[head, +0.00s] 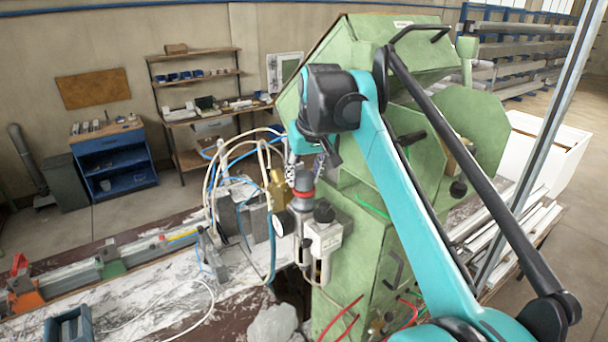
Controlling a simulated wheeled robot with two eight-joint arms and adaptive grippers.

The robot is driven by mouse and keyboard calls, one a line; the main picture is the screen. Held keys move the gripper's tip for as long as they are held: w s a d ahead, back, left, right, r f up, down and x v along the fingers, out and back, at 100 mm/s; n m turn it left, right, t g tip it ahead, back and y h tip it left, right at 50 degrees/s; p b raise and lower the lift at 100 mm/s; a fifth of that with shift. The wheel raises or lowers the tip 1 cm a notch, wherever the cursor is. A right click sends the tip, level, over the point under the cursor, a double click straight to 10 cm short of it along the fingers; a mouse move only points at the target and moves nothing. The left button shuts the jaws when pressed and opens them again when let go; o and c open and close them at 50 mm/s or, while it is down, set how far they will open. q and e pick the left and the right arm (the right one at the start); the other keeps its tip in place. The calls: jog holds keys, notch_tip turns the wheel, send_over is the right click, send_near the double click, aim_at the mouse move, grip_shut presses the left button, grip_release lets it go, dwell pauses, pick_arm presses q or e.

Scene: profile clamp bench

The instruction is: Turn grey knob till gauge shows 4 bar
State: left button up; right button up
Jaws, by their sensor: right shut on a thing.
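The grey knob (304,180) stands upright above a red ring on the pressure regulator, near the middle of the head view. My right gripper (307,167) reaches down from above and is shut on the knob; its fingertips are small and partly hidden by the wrist. The round gauge (284,223) sits on the regulator just below and left of the knob. Its pale face is turned mostly sideways and is too small to read the needle. My left gripper is not in view.
A green machine housing (350,235) stands close on the right. Hoses and a brass-coloured fitting (279,190) crowd the left side. A second filter unit with a black cap (324,212) is beside the regulator. The bench (150,300) carries a long clamp rail (120,262).

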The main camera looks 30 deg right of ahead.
jog(key=o, duration=1.1)
jog(key=shift+o, duration=0.3)
jog(key=shift+w, duration=0.1)
jog(key=v, duration=1.1)
jog(key=shift+r, duration=0.4)
jog(key=shift+a+f, duration=0.1)
jog(key=shift+a, duration=0.05)
